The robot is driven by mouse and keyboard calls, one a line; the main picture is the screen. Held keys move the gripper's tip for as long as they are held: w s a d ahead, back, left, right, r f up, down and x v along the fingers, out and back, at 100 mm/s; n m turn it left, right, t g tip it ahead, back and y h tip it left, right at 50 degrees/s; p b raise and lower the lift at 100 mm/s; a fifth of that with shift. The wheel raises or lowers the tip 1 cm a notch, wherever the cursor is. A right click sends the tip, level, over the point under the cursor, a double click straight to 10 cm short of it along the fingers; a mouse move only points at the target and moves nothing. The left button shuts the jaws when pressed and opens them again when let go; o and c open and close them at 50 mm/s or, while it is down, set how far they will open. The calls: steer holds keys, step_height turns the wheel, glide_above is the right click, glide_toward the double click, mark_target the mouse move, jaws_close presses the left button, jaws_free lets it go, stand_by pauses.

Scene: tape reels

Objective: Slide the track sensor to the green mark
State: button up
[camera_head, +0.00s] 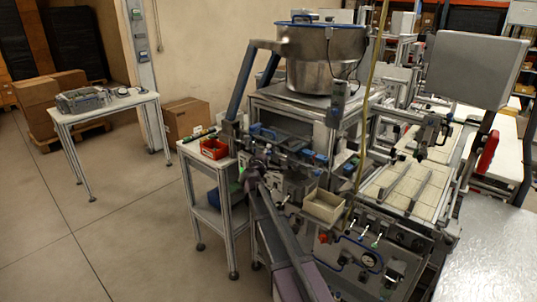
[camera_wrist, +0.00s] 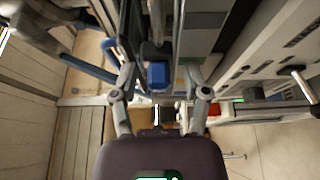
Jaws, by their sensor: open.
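A small blue block on a dark mount, which looks like the track sensor (camera_wrist: 157,76), shows in the wrist view on a rail-like part of the machine. My gripper (camera_wrist: 160,72) is open, with one finger on each side of the block in the picture. I see no contact, and the depth between them is hard to judge. In the head view my gripper (camera_head: 252,168) is at the machine's front rail, small and partly lost among machine parts. The sensor cannot be told apart there.
A metal feeder bowl (camera_head: 322,60) stands above the rail. A red bin (camera_head: 214,149) sits on a side table left of my gripper, and a beige box (camera_head: 325,205) is at the machine's front right. Open floor (camera_head: 110,230) lies to the left.

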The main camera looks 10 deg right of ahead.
steer(key=v, duration=1.2)
stand_by(0.3)
steer(key=s+d+f+m+g+y, duration=0.1)
steer(key=s+d+f+m+g, duration=0.35)
steer(key=s+f, duration=0.2)
steer(key=s+d+f+m+g, duration=0.3)
steer(key=s+f+m+g, duration=0.15)
steer(key=s+f, duration=0.2)
steer(key=s+a+f+m+g+y, duration=0.1)
steer(key=s+a+f+g+y, duration=0.1)
steer(key=s, duration=0.5)
steer(key=s+a+f+m+g+y, duration=0.1)
steer(key=s+a+f+g+y, duration=0.2)
steer(key=s+y, duration=0.3)
steer(key=shift+s+a+f+m+g, duration=0.35)
steer(key=shift+s+a+g, duration=0.4)
steer(key=shift+s, duration=0.5)
stand_by(1.6)
